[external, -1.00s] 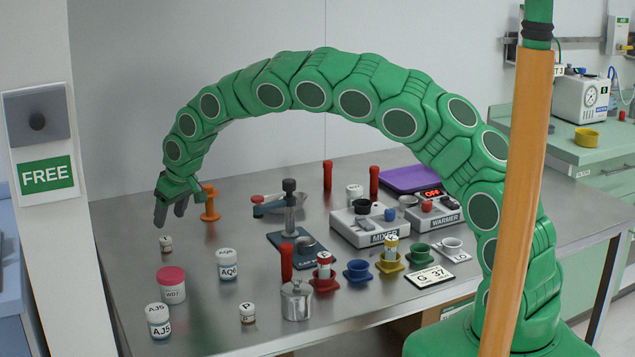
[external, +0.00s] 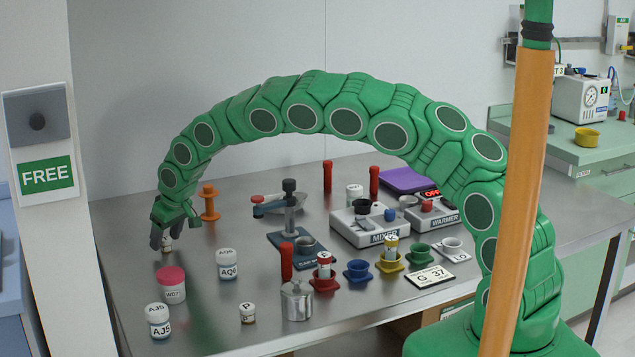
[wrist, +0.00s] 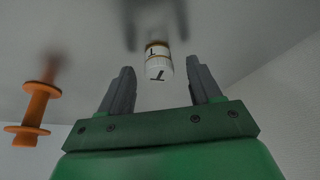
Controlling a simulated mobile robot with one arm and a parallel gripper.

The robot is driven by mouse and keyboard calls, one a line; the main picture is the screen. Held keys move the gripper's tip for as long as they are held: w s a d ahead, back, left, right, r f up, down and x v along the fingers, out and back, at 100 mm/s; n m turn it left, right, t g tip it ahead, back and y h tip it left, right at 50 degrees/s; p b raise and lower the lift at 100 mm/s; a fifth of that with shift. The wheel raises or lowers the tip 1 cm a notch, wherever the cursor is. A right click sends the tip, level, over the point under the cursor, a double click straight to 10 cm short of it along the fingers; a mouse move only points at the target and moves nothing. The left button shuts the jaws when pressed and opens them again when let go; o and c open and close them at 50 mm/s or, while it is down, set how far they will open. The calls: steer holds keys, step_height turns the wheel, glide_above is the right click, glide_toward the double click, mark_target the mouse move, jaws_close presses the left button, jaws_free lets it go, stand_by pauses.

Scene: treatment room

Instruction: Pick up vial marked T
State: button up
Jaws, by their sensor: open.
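The vial marked T (wrist: 158,66) has a white cap with a black T and a band of orange below it. In the wrist view it appears between and beyond the two grey fingers of my gripper (wrist: 162,88). The fingers are open, with a gap on each side of the vial. In the external view my gripper (external: 163,240) points down over the small vial (external: 167,246) at the table's left side. The fingers partly hide the vial there. It stands on the table.
An orange spool-shaped stand (external: 209,203) is close to the right of my gripper. A red-capped jar (external: 171,285), an AQ6 jar (external: 228,265), an AJ5 jar (external: 158,321) and a P vial (external: 247,313) stand nearer the front. The mixer (external: 370,225) is farther right.

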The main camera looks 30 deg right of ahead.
steer(key=c, duration=1.1)
